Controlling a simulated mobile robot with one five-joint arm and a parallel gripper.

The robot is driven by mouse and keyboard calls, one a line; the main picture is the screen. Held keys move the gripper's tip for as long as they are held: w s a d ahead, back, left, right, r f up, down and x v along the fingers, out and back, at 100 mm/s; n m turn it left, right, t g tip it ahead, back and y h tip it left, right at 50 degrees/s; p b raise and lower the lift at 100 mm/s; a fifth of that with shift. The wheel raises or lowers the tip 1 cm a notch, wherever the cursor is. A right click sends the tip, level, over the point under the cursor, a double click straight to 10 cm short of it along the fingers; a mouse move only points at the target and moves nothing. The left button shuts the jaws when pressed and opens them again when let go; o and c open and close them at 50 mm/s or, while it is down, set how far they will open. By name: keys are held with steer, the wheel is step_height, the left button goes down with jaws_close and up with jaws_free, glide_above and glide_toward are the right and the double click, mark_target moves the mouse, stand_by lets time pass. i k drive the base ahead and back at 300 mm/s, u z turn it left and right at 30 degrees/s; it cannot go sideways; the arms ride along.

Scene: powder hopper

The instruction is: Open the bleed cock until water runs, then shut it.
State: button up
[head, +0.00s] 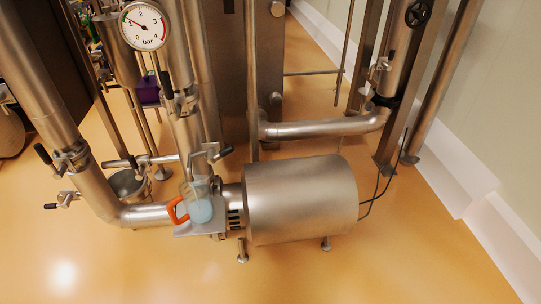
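Several small cocks with black handles sit on the steel pipework; I cannot tell for sure which is the bleed cock. One black handle (224,153) is just above a clear jug. Others are on the upright pipe (167,84), on the left pipe (43,153) and lower left (51,206). The clear jug (201,210) has an orange handle and something pale blue inside; it stands on a small plate (188,231) beside the pump. I see no running water. My gripper is not in view.
A steel motor or pump housing (300,200) stands at centre. A round gauge (142,25) reads about 1 bar. A steel bucket (131,184) is behind the left pipe. A black handwheel (418,13) is top right. The orange floor (400,265) in front is clear.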

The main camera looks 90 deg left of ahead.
mark_target(212, 157)
steer(key=i, duration=0.55)
steer(key=u, duration=4.85)
steer(key=i, duration=0.1)
steer(key=z, duration=3.2)
steer(key=k, duration=0.2)
steer(key=u, duration=1.9)
steer(key=k, duration=0.15)
steer(key=u, duration=1.3)
steer(key=k, duration=0.5)
steer(key=z, duration=0.45)
steer(key=i, duration=1.55)
steer(key=u, duration=0.35)
